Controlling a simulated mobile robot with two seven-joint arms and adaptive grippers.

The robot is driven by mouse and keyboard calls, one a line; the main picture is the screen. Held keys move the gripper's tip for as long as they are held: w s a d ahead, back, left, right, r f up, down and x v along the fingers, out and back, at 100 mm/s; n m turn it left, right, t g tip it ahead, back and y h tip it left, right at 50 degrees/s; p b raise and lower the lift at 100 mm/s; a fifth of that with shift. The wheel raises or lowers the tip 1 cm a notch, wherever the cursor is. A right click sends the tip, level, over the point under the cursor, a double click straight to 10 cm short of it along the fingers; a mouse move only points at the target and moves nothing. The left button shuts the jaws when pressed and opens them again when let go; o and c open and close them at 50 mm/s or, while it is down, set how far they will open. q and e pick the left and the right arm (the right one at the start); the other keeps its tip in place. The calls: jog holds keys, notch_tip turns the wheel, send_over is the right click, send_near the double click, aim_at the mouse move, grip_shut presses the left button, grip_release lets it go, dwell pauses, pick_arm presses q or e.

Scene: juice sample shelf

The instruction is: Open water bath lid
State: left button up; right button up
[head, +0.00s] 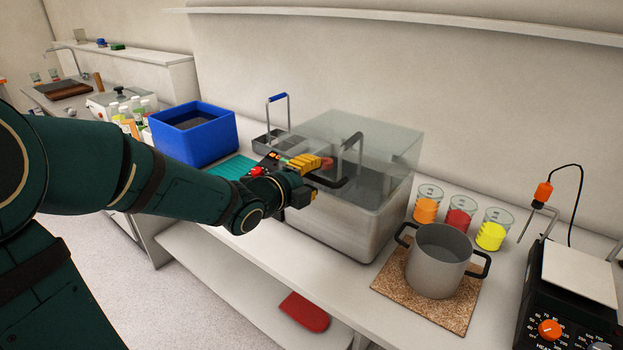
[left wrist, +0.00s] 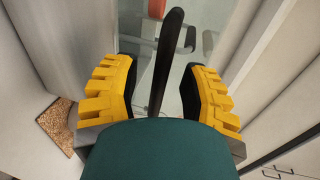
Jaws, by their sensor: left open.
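The water bath is a steel tank (head: 345,229) on the counter, with a clear, box-like lid (head: 385,135) down over it. A black handle (head: 338,182) is at the lid's front left, and another black bar (head: 352,142) shows farther along the lid. My left gripper (head: 322,172) is at the front handle. In the left wrist view, the open yellow fingers (left wrist: 157,92) stand on either side of the black handle (left wrist: 166,62), with gaps on both sides. My right gripper is not in view.
A grey pot (head: 436,268) stands on a cork mat (head: 388,287) right of the bath, with beakers of orange (head: 426,208), red (head: 459,217) and yellow (head: 491,235) liquid behind. A blue bin (head: 208,148) is at the left. A hotplate (head: 565,318) stands far right.

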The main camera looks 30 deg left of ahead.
pick_arm(q)
jog(key=shift+w, duration=0.35)
grip_shut()
